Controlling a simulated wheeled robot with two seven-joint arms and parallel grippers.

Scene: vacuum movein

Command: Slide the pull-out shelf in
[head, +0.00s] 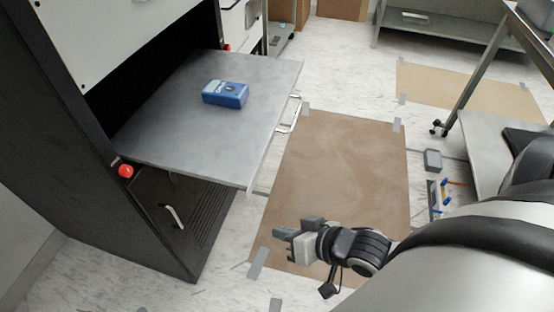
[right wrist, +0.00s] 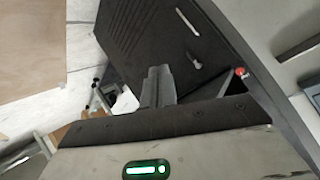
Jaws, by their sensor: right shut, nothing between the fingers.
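The grey pull-out shelf (head: 180,110) extends out of a black cabinet (head: 150,215) in the head view. A metal handle (head: 290,115) is on its outer edge. A blue device (head: 225,93) lies on top of the shelf. My right gripper (head: 284,234) is shut and empty, beyond the shelf's near outer corner and apart from it, above the brown floor sheet. Its fingers (right wrist: 158,84) also show in the right wrist view, pointing toward the cabinet's dark lower panel (right wrist: 165,35). My left gripper is not in view.
A red knob (head: 126,171) is on the cabinet beside the shelf, and a dark lower panel has a light handle (head: 174,217). The taped brown sheet (head: 340,170) lies flat on the floor. A grey wheeled table (head: 485,150) stands at right.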

